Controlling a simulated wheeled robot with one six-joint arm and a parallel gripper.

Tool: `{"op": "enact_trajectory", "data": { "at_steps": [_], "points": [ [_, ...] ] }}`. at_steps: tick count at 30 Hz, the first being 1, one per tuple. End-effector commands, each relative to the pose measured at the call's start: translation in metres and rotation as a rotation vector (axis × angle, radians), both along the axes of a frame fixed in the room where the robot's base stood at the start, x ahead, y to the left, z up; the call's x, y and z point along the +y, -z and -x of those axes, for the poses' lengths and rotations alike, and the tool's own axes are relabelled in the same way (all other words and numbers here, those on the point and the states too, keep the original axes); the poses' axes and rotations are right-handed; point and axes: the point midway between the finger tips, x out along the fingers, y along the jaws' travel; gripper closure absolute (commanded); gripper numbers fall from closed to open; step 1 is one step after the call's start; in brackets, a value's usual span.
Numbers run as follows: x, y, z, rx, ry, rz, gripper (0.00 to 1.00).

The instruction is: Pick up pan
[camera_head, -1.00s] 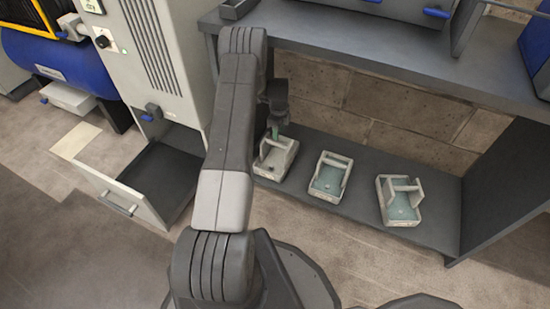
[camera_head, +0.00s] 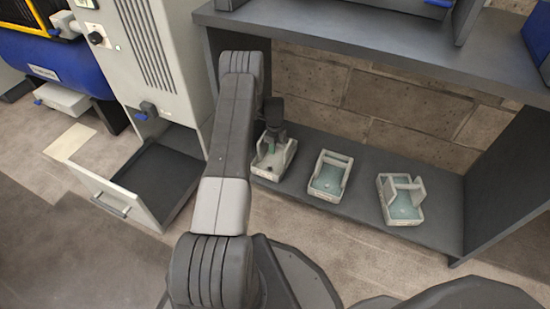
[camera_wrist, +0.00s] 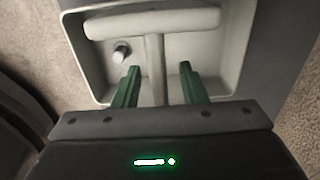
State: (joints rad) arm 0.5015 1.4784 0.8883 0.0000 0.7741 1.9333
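My gripper (camera_head: 268,148) is over the left pan. In the wrist view my gripper (camera_wrist: 160,68) is open, its green fingers on either side of the stem of a T-shaped handle (camera_wrist: 153,27). A visible gap lies between each finger and the stem. The pan (camera_wrist: 237,50) fills the upper middle of that view, with a small round peg inside.
The lower shelf (camera_head: 365,215) has bare room between the pans. An upper shelf (camera_head: 380,45) overhangs it, with a side panel (camera_head: 500,190) at right. An open drawer (camera_head: 150,190) of a grey cabinet juts out at left.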

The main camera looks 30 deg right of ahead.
Motion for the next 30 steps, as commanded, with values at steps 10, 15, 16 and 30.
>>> {"op": "enact_trajectory", "data": {
  "at_steps": [10,15,16,30],
  "points": [
    [0.000,0.000,0.000,0.001,0.000,-0.001,1.00],
    [0.000,-0.001,0.000,0.000,0.000,0.000,1.00],
    [0.000,-0.001,0.000,0.000,0.000,0.000,1.00],
    [0.000,-0.068,-0.001,-0.002,0.000,0.001,1.00]
  ]
}}
